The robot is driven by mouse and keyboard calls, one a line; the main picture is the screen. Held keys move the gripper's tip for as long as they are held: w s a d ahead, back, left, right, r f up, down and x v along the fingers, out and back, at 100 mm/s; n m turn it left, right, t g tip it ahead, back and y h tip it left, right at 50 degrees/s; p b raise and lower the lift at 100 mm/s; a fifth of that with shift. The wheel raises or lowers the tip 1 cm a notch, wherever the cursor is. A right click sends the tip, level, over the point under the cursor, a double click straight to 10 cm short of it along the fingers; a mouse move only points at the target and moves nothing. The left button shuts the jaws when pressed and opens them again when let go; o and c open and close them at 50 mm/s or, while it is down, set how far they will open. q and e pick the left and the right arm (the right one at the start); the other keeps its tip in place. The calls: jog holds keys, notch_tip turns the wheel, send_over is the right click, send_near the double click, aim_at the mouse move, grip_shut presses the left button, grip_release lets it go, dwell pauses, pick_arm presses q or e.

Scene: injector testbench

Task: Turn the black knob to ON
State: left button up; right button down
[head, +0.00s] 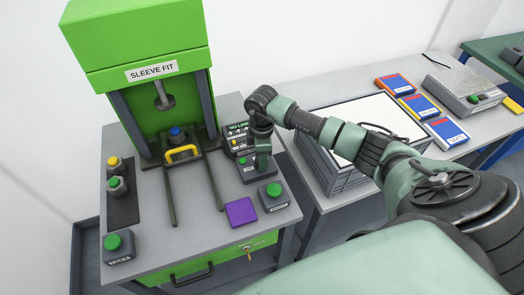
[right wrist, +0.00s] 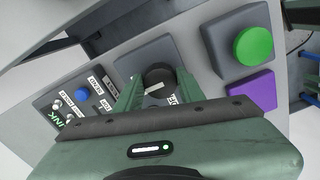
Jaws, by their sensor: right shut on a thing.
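The black knob (right wrist: 157,82) shows in the right wrist view on a grey box, with a pale pointer line across its face and a partly covered label beside it. My right gripper (right wrist: 158,92) has its two green fingers on either side of the knob and is shut on it. In the head view my right gripper (head: 262,160) reaches down over the grey knob box (head: 248,174), and the knob is hidden behind it. Which marking the pointer faces cannot be told. My left gripper is not in view.
A green-button box (head: 273,196) and a purple pad (head: 241,211) lie close to the knob box. A switch panel (head: 237,136) stands behind it. The green press (head: 140,50) rises at the left. A grey crate (head: 322,178) stands to the right.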

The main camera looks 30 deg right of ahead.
jog(key=shift+w+r, duration=0.15)
jog(key=c, duration=0.9)
grip_release()
notch_tip(320, 180, up, 8)
jog(key=shift+f+b, duration=0.1)
jog(key=shift+b, duration=0.9)
